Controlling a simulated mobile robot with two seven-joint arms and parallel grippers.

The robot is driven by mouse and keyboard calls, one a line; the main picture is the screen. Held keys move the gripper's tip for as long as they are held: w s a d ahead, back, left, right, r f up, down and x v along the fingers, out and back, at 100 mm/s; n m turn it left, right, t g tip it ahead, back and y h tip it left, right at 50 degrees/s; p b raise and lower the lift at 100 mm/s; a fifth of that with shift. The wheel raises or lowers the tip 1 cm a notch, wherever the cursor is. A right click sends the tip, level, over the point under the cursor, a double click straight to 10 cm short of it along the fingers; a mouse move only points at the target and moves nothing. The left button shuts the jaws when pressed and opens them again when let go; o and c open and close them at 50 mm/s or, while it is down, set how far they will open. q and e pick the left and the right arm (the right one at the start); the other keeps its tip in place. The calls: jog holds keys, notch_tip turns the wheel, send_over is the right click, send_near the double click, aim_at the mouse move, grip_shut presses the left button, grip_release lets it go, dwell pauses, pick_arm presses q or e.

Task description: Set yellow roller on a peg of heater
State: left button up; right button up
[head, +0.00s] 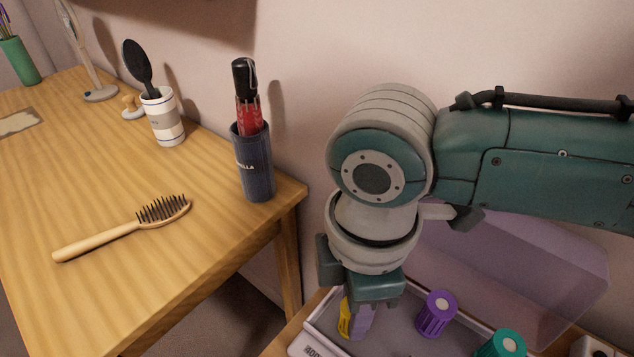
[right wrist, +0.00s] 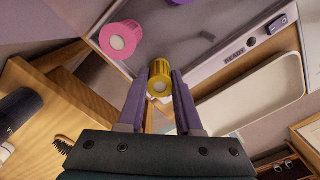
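The heater (head: 398,300) is a shallow grey tray with a translucent purple lid raised behind it. My right gripper (head: 358,318) points down over its left part. The yellow roller (right wrist: 160,78) sits between the fingertips of my right gripper (right wrist: 161,82) in the right wrist view and fills the gap between them. In the head view the yellow roller (head: 344,318) is partly hidden by a finger. Whether a peg is under it is hidden. My left gripper is not in view.
A purple roller (head: 436,312) and a teal roller (head: 503,345) stand in the heater; a pink roller (right wrist: 120,40) is close to the yellow one. A wooden table at left holds a hairbrush (head: 130,228), an umbrella holder (head: 252,165) and a striped cup (head: 162,118).

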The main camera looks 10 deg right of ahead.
jog(key=o, duration=0.5)
jog(key=shift+o, duration=0.2)
jog(key=shift+r, duration=0.15)
notch_tip(320, 180, up, 10)
jog(key=p, duration=0.2)
